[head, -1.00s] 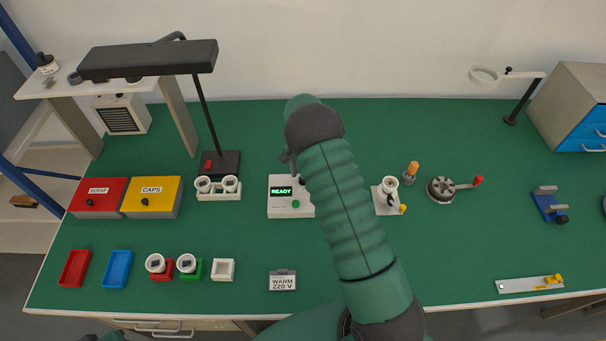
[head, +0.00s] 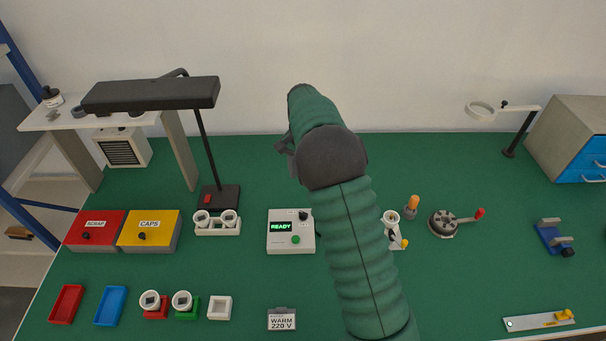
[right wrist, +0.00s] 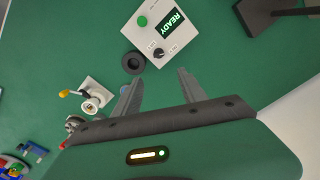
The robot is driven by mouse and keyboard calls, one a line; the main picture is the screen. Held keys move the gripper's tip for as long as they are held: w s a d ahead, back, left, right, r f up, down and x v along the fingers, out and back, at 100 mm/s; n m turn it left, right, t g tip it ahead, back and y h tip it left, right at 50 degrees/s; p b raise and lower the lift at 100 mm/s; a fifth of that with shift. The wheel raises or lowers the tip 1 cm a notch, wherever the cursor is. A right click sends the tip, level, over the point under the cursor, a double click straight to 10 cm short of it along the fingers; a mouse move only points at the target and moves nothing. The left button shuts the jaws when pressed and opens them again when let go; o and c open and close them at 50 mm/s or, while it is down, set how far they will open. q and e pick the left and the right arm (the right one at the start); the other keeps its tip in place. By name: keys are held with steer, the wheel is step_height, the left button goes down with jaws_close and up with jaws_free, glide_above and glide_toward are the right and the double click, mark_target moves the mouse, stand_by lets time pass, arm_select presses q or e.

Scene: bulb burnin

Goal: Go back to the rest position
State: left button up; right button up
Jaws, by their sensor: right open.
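My right arm (head: 362,245) rises through the middle of the head view, and its far end stands over the back of the green table. Its gripper is mostly hidden behind the arm there. In the right wrist view my right gripper (right wrist: 160,77) is open, with nothing between its two grey fingers. The tester box (head: 291,238) with a lit READY display lies just beyond the fingertips in the wrist view (right wrist: 165,32). A black ring (right wrist: 132,62) shows close to the left fingertip. My left gripper is not in view.
Trays and small holders stand at front left. A white stand (head: 393,220) is right of my arm, with a crank fixture (head: 443,223) beyond.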

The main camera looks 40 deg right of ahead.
stand_by(0.4)
steer(key=s+a+f+n+t, duration=0.1)
steer(key=s+a+f+n, duration=0.1)
steer(key=s+a+n, duration=0.5)
steer(key=s+a+f+n+t, duration=0.1)
steer(key=s+a+n, duration=0.6)
steer(key=a, duration=0.9)
steer(key=s+f, duration=0.1)
steer(key=s, duration=0.1)
steer(key=shift+s+a+t, duration=0.3)
steer(key=shift+a, duration=0.05)
steer(key=shift+a+f, duration=0.1)
steer(key=shift+a, duration=0.1)
